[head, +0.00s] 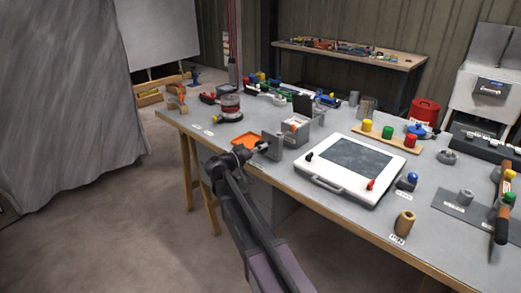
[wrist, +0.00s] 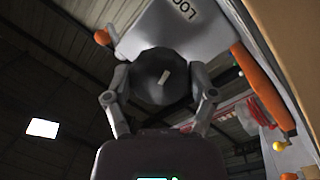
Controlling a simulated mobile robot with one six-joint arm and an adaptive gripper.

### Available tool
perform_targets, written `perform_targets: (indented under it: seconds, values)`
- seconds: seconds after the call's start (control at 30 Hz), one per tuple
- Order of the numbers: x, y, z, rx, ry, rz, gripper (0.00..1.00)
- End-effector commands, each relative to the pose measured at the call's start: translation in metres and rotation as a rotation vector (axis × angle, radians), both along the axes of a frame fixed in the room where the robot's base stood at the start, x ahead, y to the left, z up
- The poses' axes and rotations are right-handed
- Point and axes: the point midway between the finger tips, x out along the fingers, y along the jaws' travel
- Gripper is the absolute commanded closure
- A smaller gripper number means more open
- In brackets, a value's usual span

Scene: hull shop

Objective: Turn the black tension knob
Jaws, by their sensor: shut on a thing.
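The black tension knob (wrist: 163,76) is round, with a pale mark on its face, and fills the space between my fingers in the wrist view. My gripper (wrist: 161,88) is shut on it, one finger on each side. Behind the knob is a light grey plate (wrist: 197,38) with partly cut-off lettering. In the head view my gripper (head: 259,148) is at the front edge of the bench, against a grey upright block (head: 273,146). There the knob is mostly hidden by my gripper.
A white framed screen board (head: 324,185) with a handle lies to the right. A grey box (head: 296,131) stands behind the block. The floor in front of the bench is clear.

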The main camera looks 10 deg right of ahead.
Motion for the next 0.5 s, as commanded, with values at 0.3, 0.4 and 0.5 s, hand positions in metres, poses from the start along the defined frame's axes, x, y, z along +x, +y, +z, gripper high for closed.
perform_targets:
  seconds: [0.3,0.4,0.5]
  values:
    - [0.0003,-0.0011,-0.0006,-0.116,0.158,0.001,0.75]
    - [0.0001,-0.0012,-0.0006,-0.166,0.227,0.0,0.75]
    - [0.0,-0.0014,-0.0003,-0.221,0.302,0.0,0.75]
